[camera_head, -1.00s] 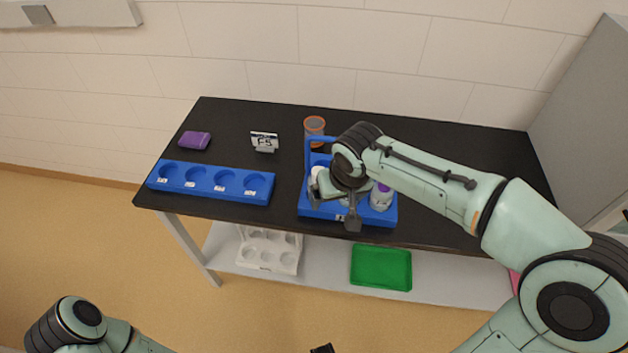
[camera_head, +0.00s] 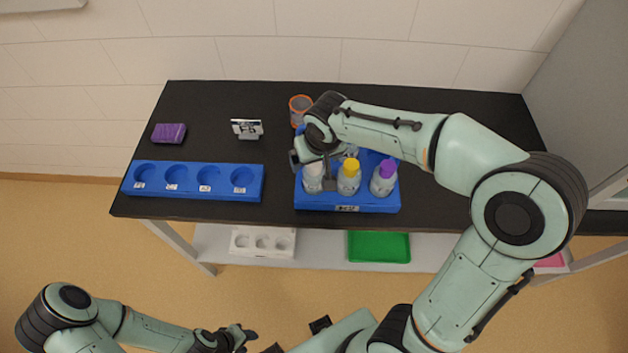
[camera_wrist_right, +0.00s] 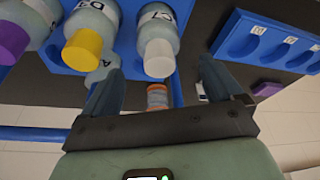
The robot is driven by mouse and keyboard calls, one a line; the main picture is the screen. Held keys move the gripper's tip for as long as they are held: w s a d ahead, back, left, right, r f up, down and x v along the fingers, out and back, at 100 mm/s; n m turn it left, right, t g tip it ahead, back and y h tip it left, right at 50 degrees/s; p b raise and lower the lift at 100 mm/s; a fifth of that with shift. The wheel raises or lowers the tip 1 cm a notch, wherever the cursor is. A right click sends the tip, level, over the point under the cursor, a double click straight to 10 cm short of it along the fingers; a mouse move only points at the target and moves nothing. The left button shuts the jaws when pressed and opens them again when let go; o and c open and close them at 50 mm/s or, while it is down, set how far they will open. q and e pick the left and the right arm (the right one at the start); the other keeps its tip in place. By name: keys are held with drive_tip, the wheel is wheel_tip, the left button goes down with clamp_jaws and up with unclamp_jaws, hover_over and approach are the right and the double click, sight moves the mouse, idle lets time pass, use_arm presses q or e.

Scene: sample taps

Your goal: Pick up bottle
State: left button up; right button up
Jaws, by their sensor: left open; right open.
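A blue carrier (camera_head: 346,208) on the black table holds a white-capped bottle (camera_head: 313,182), a yellow-capped bottle (camera_head: 348,182) and a purple-capped bottle (camera_head: 383,184) along its front. A further bottle (camera_wrist_right: 104,66) shows partly behind them in the right wrist view. My right gripper (camera_head: 312,164) is open at the white-capped bottle. In the right wrist view, that bottle's cap (camera_wrist_right: 157,60) lies between the lines of the two fingers, with space at each side. My left gripper (camera_head: 238,338) is open and empty, low in the head view, away from the table.
A blue rack with several empty round slots (camera_head: 190,193) lies to the left. Behind it are a purple block (camera_head: 169,133) and a small sign (camera_head: 246,129). An orange-rimmed container (camera_head: 300,108) stands behind the carrier. A green tray (camera_head: 378,247) and white rack (camera_head: 262,243) sit on the lower shelf.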

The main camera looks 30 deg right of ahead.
sight(313, 165)
drive_tip(key=x, duration=0.5)
drive_tip(key=shift+f, duration=0.2)
drive_tip(key=c, duration=0.3)
drive_tip(key=shift+r, duration=0.1)
drive_tip(key=c, duration=1.4)
